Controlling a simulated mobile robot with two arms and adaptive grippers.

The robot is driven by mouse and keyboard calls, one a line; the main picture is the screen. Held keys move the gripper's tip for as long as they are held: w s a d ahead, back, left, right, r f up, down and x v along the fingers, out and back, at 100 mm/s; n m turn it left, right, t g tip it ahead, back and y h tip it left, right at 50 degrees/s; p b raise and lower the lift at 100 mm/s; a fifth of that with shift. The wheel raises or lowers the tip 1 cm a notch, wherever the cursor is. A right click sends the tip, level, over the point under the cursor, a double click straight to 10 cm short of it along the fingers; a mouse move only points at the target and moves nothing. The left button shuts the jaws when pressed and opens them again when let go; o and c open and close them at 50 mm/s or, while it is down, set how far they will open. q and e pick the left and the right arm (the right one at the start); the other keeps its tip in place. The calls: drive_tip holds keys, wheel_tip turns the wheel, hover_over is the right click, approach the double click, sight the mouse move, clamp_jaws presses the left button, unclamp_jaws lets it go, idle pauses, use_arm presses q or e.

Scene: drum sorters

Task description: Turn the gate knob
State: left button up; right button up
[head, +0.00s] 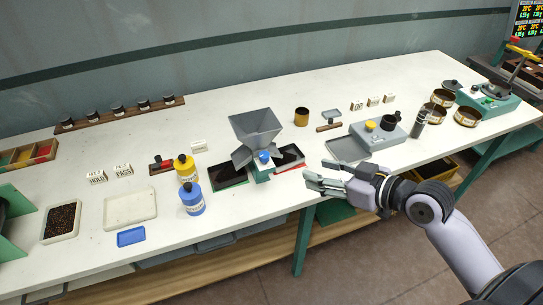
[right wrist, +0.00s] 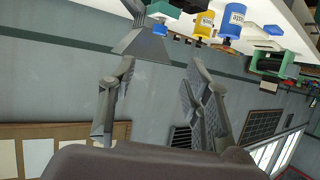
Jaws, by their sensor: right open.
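The gate knob (head: 264,157) is a small blue knob on the front of a grey and green hopper device (head: 255,122) near the middle of the table. My right gripper (head: 308,181) is open and empty, to the right of and nearer the front than the knob, by the table's front edge. Its fingers point left, apart from the knob. In the right wrist view the two fingers (right wrist: 160,68) stand spread, with the grey hopper (right wrist: 143,43) beyond them.
Dark trays flank the hopper device, one green-edged (head: 229,177) and one red-edged (head: 290,157). Yellow (head: 187,170) and blue (head: 192,199) bottles stand to its left. A grey scale (head: 378,137) and a flat grey tray (head: 347,149) lie right of it, behind my right gripper.

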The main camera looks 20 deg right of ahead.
sight(267, 157)
drive_tip(key=p+x, duration=0.3)
drive_tip(key=x, duration=1.4)
drive_tip(key=shift+w+a, duration=0.1)
drive_tip(key=shift+a, duration=0.05)
drive_tip(key=shift+c, duration=0.2)
clamp_jaws()
